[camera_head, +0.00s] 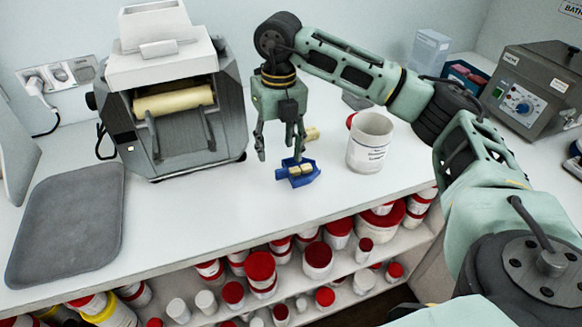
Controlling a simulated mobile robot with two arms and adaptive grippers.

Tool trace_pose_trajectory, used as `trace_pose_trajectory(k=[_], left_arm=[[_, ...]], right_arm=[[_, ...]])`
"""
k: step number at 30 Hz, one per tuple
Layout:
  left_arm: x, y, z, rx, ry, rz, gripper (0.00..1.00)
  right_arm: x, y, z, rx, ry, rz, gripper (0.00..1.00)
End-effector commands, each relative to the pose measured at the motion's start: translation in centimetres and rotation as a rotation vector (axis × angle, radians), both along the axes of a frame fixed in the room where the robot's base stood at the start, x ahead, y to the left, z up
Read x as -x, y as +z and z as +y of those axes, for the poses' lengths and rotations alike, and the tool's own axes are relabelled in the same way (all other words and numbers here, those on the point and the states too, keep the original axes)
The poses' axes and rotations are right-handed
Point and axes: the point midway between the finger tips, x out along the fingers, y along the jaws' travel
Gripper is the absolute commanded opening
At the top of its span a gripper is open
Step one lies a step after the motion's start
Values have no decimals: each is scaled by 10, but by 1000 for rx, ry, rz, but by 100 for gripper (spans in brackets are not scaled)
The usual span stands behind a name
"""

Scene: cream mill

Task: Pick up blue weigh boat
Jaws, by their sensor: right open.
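The blue weigh boat (283,174) lies on the white bench in the middle of the head view, with small yellowish pieces (301,169) in it. My right gripper (279,155) points down just above and behind the boat, its fingers apart with nothing visible between them. One fingertip overlaps the boat's far edge in the picture; I cannot tell whether it touches. My left gripper is not in view.
A white jar (370,143) stands close to the right of the boat. A grey mill (172,115) with rollers stands to the left. A grey mat (66,226) lies at the far left. Bench space in front is clear; shelves below hold red-lidded containers (261,267).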

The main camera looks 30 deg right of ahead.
Motion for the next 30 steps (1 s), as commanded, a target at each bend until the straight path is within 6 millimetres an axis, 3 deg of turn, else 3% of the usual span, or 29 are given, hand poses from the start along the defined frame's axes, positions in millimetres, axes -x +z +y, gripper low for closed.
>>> trace_pose_trajectory(k=[4,21,29,30], left_arm=[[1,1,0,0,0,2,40],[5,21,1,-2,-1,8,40],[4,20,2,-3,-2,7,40],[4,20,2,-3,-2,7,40]], right_arm=[[2,-1,-16,49,-30,14,48],[-1,-70,-11,44,-27,13,48],[-2,-74,-11,44,-26,12,48],[-2,-74,-11,44,-26,12,45]])
